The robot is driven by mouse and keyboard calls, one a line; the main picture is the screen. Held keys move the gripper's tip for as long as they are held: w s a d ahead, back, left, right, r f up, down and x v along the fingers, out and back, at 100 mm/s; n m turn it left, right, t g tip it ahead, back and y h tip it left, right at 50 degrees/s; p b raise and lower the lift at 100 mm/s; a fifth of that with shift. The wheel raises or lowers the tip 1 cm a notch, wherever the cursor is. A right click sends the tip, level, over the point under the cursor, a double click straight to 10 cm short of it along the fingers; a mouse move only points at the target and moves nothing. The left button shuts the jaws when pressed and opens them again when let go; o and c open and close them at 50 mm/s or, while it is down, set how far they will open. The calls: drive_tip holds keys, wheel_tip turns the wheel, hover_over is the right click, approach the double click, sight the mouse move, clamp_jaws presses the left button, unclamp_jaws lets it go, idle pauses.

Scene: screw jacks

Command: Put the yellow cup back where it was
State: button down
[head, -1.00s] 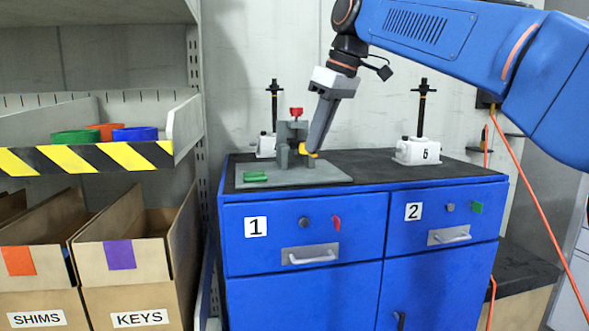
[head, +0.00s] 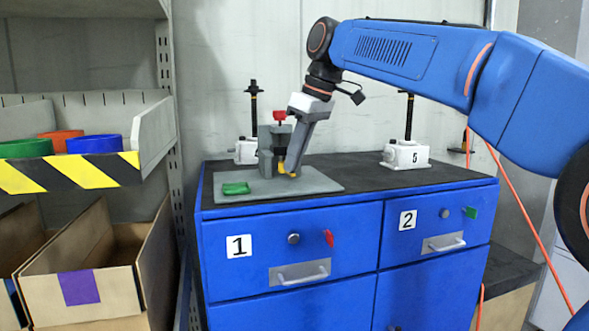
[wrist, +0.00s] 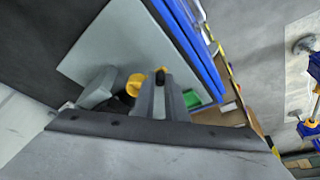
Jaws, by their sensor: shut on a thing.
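My gripper (head: 291,171) points down beside the grey fixture (head: 266,152) on the grey plate (head: 320,182). It is shut on a small yellow piece, seemingly the yellow cup (head: 281,167), of which only bits show around the fingertips. In the wrist view my gripper (wrist: 160,80) shows two fingers close together over the plate (wrist: 130,45), with yellow and black at their tips. A rounder yellow part (wrist: 134,85) shows just left of them. I cannot tell whether the held piece touches the plate or the fixture.
The fixture has a red knob (head: 279,116). A green piece (head: 236,188) lies at the plate's left. Two white screw jacks (head: 246,150) (head: 406,154) stand on the blue cabinet.

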drive_tip(key=shift+f, duration=1.3)
drive_tip(key=shift+f, duration=0.1)
drive_tip(key=c, duration=1.8)
unclamp_jaws()
drive_tip(key=v, duration=1.2)
drive_tip(key=shift+s, duration=0.1)
